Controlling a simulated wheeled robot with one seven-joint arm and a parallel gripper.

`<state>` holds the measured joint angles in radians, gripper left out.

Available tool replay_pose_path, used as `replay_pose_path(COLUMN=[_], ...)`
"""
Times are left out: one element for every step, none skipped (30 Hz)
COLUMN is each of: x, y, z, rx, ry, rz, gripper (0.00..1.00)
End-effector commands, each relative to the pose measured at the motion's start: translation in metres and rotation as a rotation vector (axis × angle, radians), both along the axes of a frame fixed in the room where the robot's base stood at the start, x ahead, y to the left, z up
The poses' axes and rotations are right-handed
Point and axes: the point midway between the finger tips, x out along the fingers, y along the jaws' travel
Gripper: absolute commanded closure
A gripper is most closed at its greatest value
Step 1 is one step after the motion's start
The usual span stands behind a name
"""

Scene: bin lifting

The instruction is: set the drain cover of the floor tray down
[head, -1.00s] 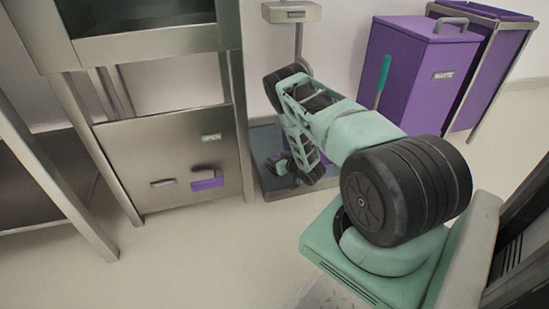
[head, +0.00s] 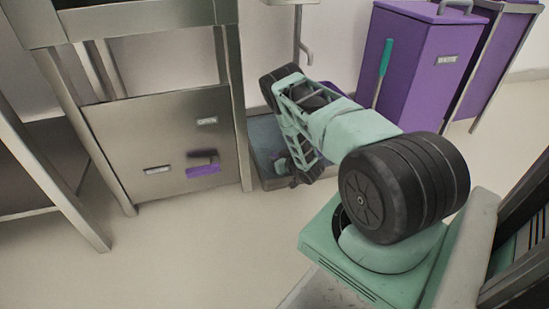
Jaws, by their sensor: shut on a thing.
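The floor tray (head: 262,132) is a low grey-blue tray with a metal rim, on the floor against the wall beside the steel cabinet. My arm reaches down over it. My gripper (head: 281,168) is a small dark shape at the tray's near left part, mostly hidden behind my green arm link. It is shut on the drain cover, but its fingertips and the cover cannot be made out. Whether the cover touches the tray cannot be told.
A steel cabinet (head: 165,150) with a purple handle (head: 203,170) stands left of the tray. A purple lidded bin (head: 420,70) stands at the back right, with a green-handled tool (head: 385,58) beside it. The floor (head: 190,255) in front is clear.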

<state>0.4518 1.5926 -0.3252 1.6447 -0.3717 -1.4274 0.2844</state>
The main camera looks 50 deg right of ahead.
Motion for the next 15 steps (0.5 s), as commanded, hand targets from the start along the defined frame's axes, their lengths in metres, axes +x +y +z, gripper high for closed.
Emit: replay_pose_path(x=[0.0005,0.0005,0.0004,0.0004,0.0004,0.0004,0.0004,0.0004,0.0004,0.0004,0.0004,0.0004,0.0004,0.0004,0.0003], y=[-0.0002,-0.0002,-0.0002,-0.0002,-0.0002,-0.0002,-0.0002,-0.0002,-0.0001,-0.0001,-0.0001,-0.0001,-0.0001,-0.0001,-0.0001], z=[0.0005,0.0001,-0.0004,-0.0008,-0.0013,-0.0022,-0.0027,-0.0033,-0.0042,-0.0048,-0.0054,-0.0061,-0.0067,-0.0073,-0.008], rx=[0.0,0.0,0.0,0.0,0.0,0.0,0.0,0.0,0.0,0.0,0.0,0.0,0.0,0.0,0.0], ry=[-0.002,-0.002,-0.002,-0.002,-0.002,-0.002,-0.002,-0.002,-0.002,-0.002,-0.002,-0.002,-0.002,-0.002,-0.002], rz=[0.0,0.0,0.0,0.0,0.0,0.0,0.0,0.0,0.0,0.0,0.0,0.0,0.0,0.0,0.0], gripper=[1.0,1.0,1.0,1.0,1.0,1.0,1.0,1.0,1.0,1.0,1.0,1.0,1.0,1.0,1.0])
